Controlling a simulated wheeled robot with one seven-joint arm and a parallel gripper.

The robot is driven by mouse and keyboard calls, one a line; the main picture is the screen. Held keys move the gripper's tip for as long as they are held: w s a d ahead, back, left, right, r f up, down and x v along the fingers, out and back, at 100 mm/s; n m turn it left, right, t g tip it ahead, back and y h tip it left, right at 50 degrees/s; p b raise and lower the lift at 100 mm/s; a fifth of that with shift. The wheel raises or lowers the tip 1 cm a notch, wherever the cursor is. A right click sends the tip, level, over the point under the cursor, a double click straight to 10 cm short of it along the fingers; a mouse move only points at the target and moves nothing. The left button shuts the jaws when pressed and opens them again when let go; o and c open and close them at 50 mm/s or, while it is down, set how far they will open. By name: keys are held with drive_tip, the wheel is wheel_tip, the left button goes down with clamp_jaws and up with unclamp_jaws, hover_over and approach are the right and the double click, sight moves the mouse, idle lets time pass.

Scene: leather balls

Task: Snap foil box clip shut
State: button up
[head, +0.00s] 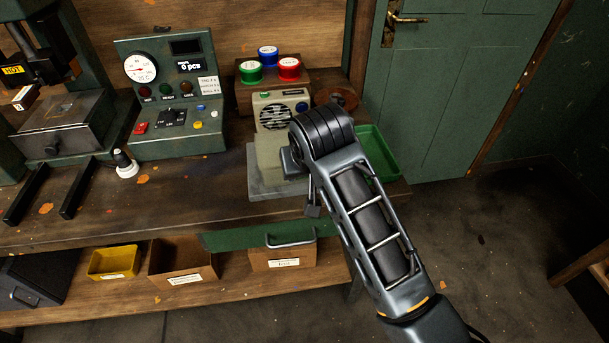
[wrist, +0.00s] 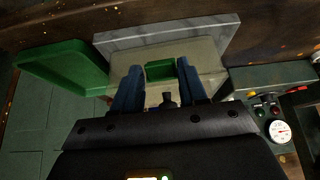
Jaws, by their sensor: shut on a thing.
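My gripper (wrist: 159,78) points at a pale beige box (wrist: 205,60) in the wrist view, its two blue fingers on either side of a small green block. The fingers are shut on this green block (wrist: 160,70), which looks like the clip of the foil box. Whether the clip is fully seated I cannot tell. The box lies on a grey slab (wrist: 170,32). In the head view the pale box (head: 272,155) shows partly on the grey slab (head: 270,188); my arm hides the rest of it and my fingers.
A green tray (head: 377,155) lies right of the slab at the bench end. A beige fan unit (head: 272,116) stands behind, with green, blue and red tins (head: 289,68) above. A gauge panel (head: 175,90) and hot press (head: 65,125) stand left. Bins (head: 182,262) sit below.

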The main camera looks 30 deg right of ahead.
drive_tip(key=shift+w+d+r+g, duration=0.2)
drive_tip(key=shift+w+g, duration=0.15)
drive_tip(key=shift+g, duration=0.55)
drive_tip(key=o, duration=0.9)
drive_tip(key=shift+r, duration=0.1)
drive_tip(key=d+v, duration=0.1)
drive_tip(key=v, duration=0.6)
drive_tip(key=shift+a+r, duration=0.25)
drive_tip(key=shift+a, duration=0.15)
drive_tip(key=shift+s, duration=0.15)
